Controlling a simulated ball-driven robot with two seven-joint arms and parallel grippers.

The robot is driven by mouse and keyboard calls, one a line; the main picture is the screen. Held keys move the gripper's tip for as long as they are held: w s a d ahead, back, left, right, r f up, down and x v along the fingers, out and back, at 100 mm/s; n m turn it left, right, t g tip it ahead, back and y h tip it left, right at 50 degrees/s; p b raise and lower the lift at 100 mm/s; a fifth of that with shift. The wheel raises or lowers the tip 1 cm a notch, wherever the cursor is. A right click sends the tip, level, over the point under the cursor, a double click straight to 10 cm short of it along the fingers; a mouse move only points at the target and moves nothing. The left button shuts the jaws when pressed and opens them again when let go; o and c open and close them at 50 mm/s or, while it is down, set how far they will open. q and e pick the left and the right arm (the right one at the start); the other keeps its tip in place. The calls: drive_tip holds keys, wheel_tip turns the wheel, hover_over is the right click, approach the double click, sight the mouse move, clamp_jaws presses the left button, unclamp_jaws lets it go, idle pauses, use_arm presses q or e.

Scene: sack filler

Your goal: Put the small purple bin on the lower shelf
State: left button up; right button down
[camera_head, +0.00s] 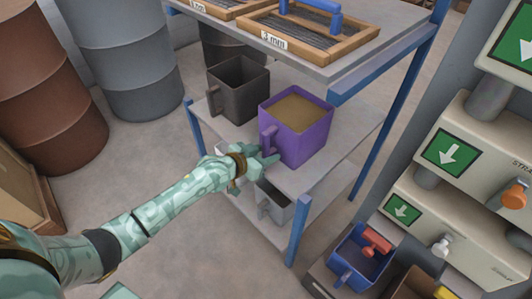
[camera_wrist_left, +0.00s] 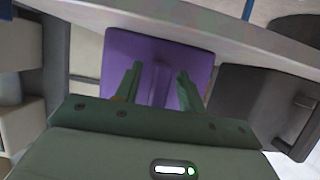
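The purple bin (camera_head: 306,137) is filled with a tan material and stands upright on the rack's middle shelf (camera_head: 338,140). Its handle faces my left gripper (camera_head: 270,157). In the left wrist view, the fingers of the left gripper (camera_wrist_left: 157,88) are on either side of the handle of the purple bin (camera_wrist_left: 135,55), with gaps showing, so it is open around the handle. The lower shelf (camera_head: 283,235) is below and holds a small grey bin (camera_head: 279,205); much of this shelf is hidden. My right gripper is not in view.
A dark grey bin (camera_head: 238,92) stands left of the purple bin on the same shelf. The top shelf (camera_head: 345,66) overhangs behind, carrying wooden sieves (camera_head: 340,48). Blue posts (camera_head: 298,232) frame the rack. A blue bin (camera_head: 362,262) sits under the dispensers at right.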

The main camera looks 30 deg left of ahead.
use_arm(q)
drive_tip(key=shift+r, duration=0.2)
drive_tip(key=p+v, duration=0.1)
drive_tip(key=v, duration=0.1)
drive_tip(key=p+v, duration=0.2)
drive_tip(key=shift+s+r, duration=0.2)
drive_tip(key=shift+r, duration=0.2)
drive_tip(key=p+v, duration=0.2)
drive_tip(key=v, duration=0.5)
drive_tip(key=shift+s+f+p, duration=0.2)
drive_tip(key=shift+s+p, duration=0.05)
drive_tip(key=shift+p, duration=0.15)
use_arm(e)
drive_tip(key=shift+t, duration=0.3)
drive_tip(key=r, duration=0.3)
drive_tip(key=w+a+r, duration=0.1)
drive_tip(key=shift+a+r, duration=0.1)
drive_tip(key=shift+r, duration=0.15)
use_arm(q)
drive_tip(key=shift+a, duration=0.15)
